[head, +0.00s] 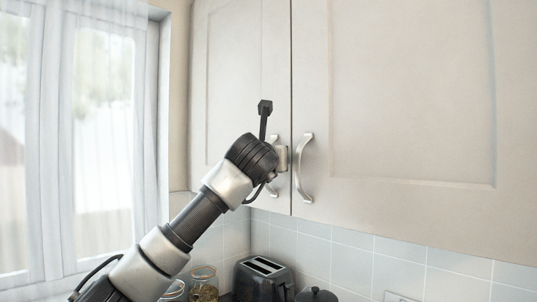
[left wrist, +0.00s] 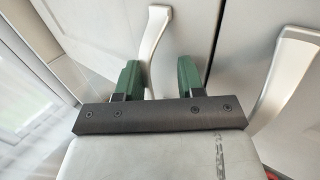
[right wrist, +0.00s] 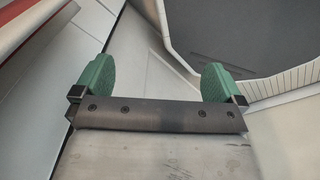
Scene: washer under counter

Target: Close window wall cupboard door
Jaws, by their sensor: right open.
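The cupboard's left door (head: 235,65), nearest the window, is a pale panel that looks flush or nearly flush with the right door (head: 410,90). A narrow dark seam runs between them. My left gripper (head: 282,160) is at the left door's curved metal handle, which its wrist partly hides. In the left wrist view the handle (left wrist: 154,35) passes between the green fingers of the left gripper (left wrist: 158,78), close to the left finger. A gap shows beside the right finger. My right gripper (right wrist: 158,82) is open and empty, outside the head view.
The right door's handle (head: 304,168) stands just right of my left gripper. A curtained window (head: 85,130) is at the left. Below the cupboard are a black toaster (head: 263,280), a glass jar (head: 204,283) and a dark lidded pot (head: 316,295).

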